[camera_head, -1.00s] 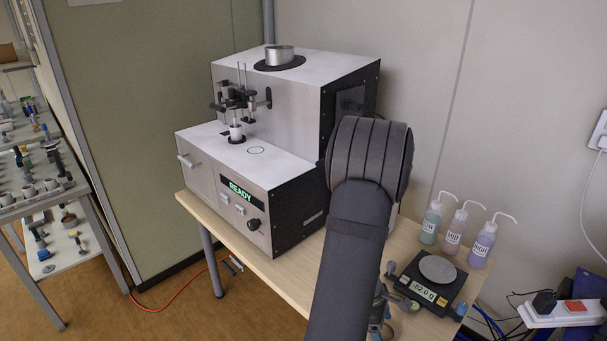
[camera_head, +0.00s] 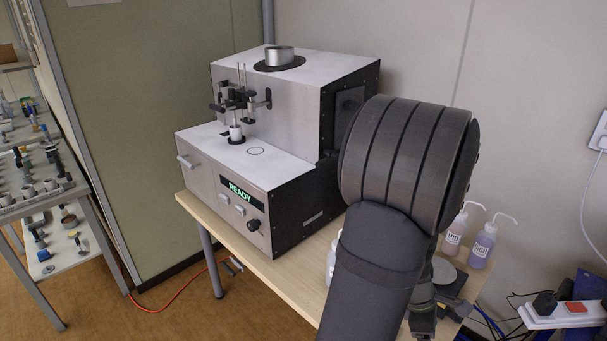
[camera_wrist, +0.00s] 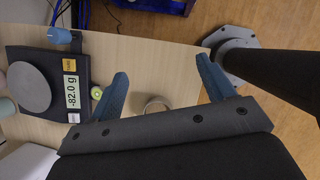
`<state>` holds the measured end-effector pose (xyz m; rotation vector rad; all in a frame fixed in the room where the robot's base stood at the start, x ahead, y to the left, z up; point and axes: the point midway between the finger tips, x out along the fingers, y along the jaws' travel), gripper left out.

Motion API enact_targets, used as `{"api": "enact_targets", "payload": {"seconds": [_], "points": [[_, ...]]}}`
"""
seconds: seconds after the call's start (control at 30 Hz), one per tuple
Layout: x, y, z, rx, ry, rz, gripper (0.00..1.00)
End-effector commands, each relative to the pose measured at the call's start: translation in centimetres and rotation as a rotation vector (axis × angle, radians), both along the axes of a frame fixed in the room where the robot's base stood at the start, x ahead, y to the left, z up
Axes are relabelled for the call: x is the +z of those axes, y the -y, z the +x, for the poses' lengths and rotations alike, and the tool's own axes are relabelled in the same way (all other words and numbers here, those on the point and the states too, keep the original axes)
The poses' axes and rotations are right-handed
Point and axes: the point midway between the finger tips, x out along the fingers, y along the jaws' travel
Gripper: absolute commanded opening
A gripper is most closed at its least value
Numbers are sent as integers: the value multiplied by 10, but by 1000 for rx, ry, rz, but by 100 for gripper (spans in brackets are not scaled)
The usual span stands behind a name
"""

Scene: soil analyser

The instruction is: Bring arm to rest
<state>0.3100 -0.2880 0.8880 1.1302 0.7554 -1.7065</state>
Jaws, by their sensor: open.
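My arm rises in the foreground of the head view, its large dark joint in front of the analyser's right side. My gripper (camera_wrist: 164,86) is open in the wrist view, with its two blue fingers spread apart and nothing held between them. It is above the wooden table (camera_wrist: 185,52). A small round cup (camera_wrist: 157,104) shows below, between the fingers in the picture; the gap in height cannot be told. In the head view the gripper is mostly hidden low behind my arm.
The analyser (camera_head: 285,185) shows READY, with a white cup (camera_head: 236,132) on its ledge. A black balance (camera_wrist: 45,85) reads -82.0 g beside my gripper. MID (camera_head: 454,236) and HIGH (camera_head: 482,245) bottles stand behind my arm. A power strip (camera_head: 565,313) lies at right.

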Motion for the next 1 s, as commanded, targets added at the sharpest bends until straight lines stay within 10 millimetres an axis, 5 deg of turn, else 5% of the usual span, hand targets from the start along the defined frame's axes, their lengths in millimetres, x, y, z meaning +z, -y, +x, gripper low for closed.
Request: {"api": "enact_targets", "payload": {"seconds": [1.0], "points": [[36, 137, 129, -7, -3, -10, 75]]}}
